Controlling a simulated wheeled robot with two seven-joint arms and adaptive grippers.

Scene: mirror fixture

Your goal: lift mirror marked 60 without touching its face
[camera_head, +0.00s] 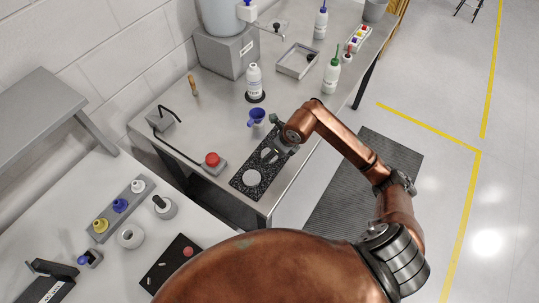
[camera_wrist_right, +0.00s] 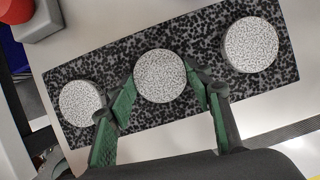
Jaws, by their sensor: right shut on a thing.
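A black speckled fixture plate (camera_head: 241,184) lies near the front edge of the steel bench, and it fills much of the right wrist view (camera_wrist_right: 215,85). Three round discs with pale speckled faces sit on it in a row: a left mirror (camera_wrist_right: 80,102), a middle mirror (camera_wrist_right: 160,76) and a right mirror (camera_wrist_right: 250,44). No number is readable on any of them. My right gripper (camera_wrist_right: 161,84) is shut on the middle mirror, its green-padded fingers at opposite sides of the rim. The face looks clear of the fingers. My left gripper is not in view.
A red button (camera_head: 212,159) on a grey box stands just left of the plate. A blue funnel (camera_head: 257,116) and a white bottle (camera_head: 254,80) stand behind. A green-capped bottle (camera_head: 332,70) and a metal tray (camera_head: 298,61) are farther back.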

